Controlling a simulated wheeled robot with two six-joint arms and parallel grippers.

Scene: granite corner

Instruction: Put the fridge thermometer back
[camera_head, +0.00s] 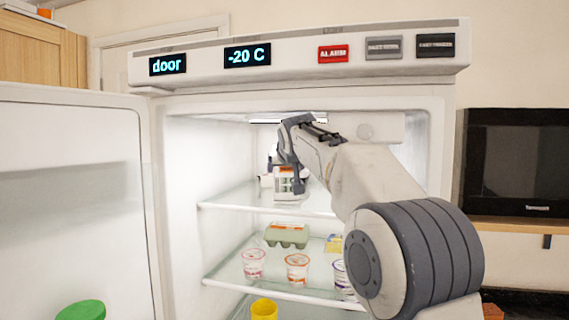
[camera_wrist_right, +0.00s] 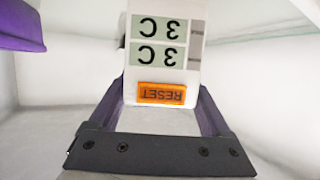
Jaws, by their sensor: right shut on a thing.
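The fridge thermometer (camera_head: 285,182) is a small white block with an orange label, inside the open fridge just above the top glass shelf. My right gripper (camera_head: 291,165) is shut on it. I cannot tell whether its bottom touches the shelf. In the right wrist view the thermometer (camera_wrist_right: 165,62) sits between the gripper's fingers, with two "3 C" readouts and an orange RESET button, upside down in the picture. The top glass shelf (camera_head: 235,197) is partly hidden by my right arm. My left gripper is not in view.
The fridge door (camera_head: 75,190) stands open at left. The lower shelf holds an egg carton (camera_head: 287,235) and several yoghurt cups (camera_head: 297,268). A pale object (camera_head: 266,181) stands beside the thermometer. A purple object (camera_wrist_right: 20,28) shows in the wrist view. The top shelf's left part is clear.

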